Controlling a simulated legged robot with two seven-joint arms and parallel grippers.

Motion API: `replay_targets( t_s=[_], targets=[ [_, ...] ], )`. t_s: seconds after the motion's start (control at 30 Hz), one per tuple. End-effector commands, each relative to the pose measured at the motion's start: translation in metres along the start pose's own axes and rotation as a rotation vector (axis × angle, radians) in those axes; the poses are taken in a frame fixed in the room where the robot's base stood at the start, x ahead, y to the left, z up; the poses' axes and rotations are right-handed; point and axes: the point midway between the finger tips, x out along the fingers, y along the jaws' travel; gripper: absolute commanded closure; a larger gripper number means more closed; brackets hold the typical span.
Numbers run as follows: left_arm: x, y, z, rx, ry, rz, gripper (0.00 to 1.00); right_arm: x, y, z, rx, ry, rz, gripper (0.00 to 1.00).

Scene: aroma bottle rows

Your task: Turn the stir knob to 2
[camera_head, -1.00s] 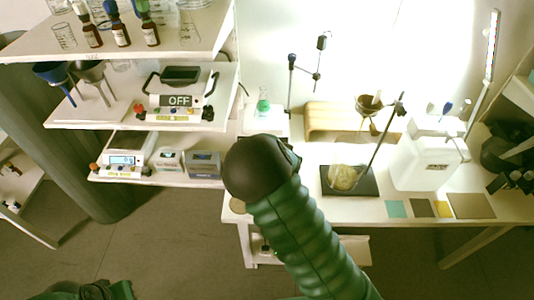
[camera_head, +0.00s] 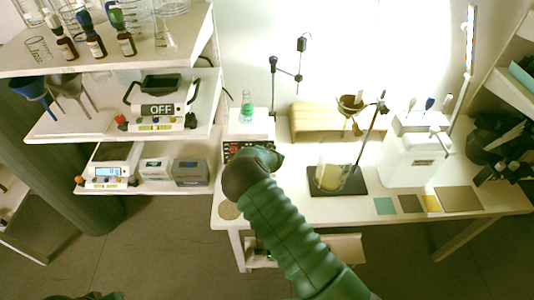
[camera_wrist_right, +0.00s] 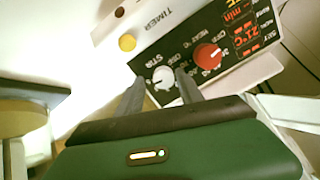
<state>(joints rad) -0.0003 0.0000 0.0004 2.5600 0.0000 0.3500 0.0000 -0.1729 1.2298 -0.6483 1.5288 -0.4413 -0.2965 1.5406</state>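The hotplate stirrer (camera_head: 251,127) stands on the white table with a small flask of green liquid (camera_head: 247,111) on top. In the right wrist view its black panel (camera_wrist_right: 225,25) shows a white stir knob (camera_wrist_right: 163,80) and a red heat knob (camera_wrist_right: 207,57), with a lit red display. My right gripper (camera_wrist_right: 160,76) is open, its two grey fingers pointing at the panel on either side of the white knob. I cannot tell whether they touch it. In the head view my right arm hides the fingers.
A black stand (camera_head: 338,182) with a yellowish beaker is right of my arm. A white container (camera_head: 412,160) stands farther right. A shelf unit (camera_head: 124,127) with balances and bottles stands on the left. A yellow button (camera_wrist_right: 127,42) lies beside the panel.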

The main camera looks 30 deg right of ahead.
Motion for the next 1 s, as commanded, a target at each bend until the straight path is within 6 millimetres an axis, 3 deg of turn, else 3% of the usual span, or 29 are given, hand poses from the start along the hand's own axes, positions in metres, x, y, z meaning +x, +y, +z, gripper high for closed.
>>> replay_targets(
  t_s=[0.07, 0.3, 0.67, 1.0],
  targets=[
    [0.000, 0.000, 0.000, 0.000, 0.000, 0.000, 1.00, -0.001, -0.001, 0.000, -0.001, 0.001, -0.001, 0.69],
    [0.000, 0.000, 0.000, -0.001, 0.000, 0.000, 1.00, -0.001, -0.001, 0.001, -0.001, 0.000, -0.002, 1.00],
    [0.001, 0.000, 0.000, 0.000, 0.000, 0.000, 1.00, 0.000, -0.001, 0.001, -0.021, -0.001, -0.001, 1.00],
    [0.010, 0.000, 0.002, -0.001, 0.000, 0.000, 1.00, 0.001, -0.001, 0.002, -0.198, 0.000, 0.009, 1.00]
  ],
)
